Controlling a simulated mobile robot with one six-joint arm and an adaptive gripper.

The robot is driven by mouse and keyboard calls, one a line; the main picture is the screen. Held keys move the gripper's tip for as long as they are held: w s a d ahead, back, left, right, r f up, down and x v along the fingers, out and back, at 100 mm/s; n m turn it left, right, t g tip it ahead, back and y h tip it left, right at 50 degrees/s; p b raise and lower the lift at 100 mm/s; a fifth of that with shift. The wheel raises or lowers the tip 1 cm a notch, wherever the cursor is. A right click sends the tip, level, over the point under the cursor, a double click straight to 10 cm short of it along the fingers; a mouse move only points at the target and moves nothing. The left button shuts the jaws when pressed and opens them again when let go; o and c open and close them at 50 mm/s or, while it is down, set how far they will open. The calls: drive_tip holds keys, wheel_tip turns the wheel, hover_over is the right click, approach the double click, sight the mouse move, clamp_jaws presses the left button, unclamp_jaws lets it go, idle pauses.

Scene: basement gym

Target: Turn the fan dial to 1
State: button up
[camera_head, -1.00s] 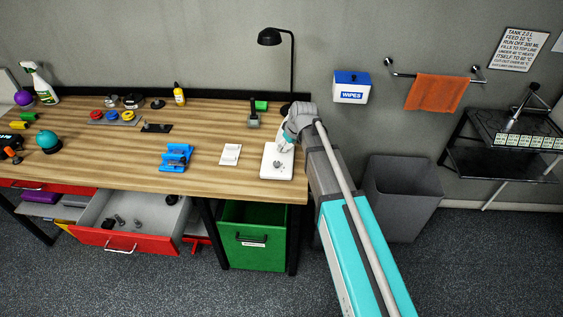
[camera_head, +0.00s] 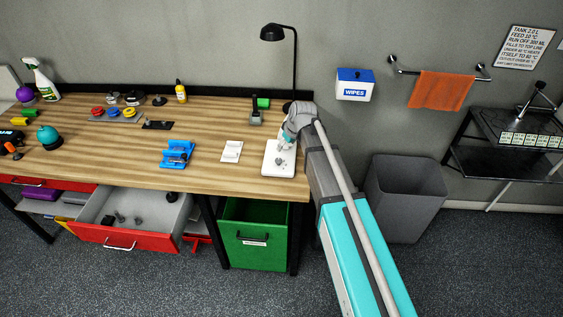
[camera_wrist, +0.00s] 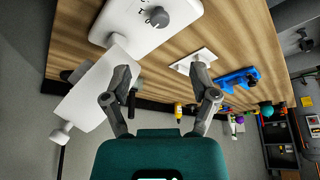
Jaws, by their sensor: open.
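The white fan dial panel (camera_head: 270,170) lies on the right end of the wooden workbench, with a small grey round dial (camera_head: 278,160) on it. In the wrist view the panel (camera_wrist: 122,30) is at the top, and the grey dial (camera_wrist: 158,17) has a pointer mark and small black markings beside it, too small to read surely. My gripper (camera_wrist: 160,75) is open and empty, its two fingers spread wide apart. The dial is beyond the fingertips and apart from them. In the head view my gripper (camera_head: 286,140) is just above the panel's far side.
A white switch plate (camera_head: 231,151) and a blue holder (camera_head: 177,154) are left of the panel. A black lamp (camera_head: 294,65) stands behind my arm. A grey bin (camera_head: 405,195) is right of the bench. An open red drawer (camera_head: 120,238) juts out below.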

sight(279, 160)
drive_tip(key=shift+b+x, duration=4.9)
drive_tip(key=shift+x, duration=0.65)
clamp_jaws()
drive_tip(key=shift+d, duration=0.15)
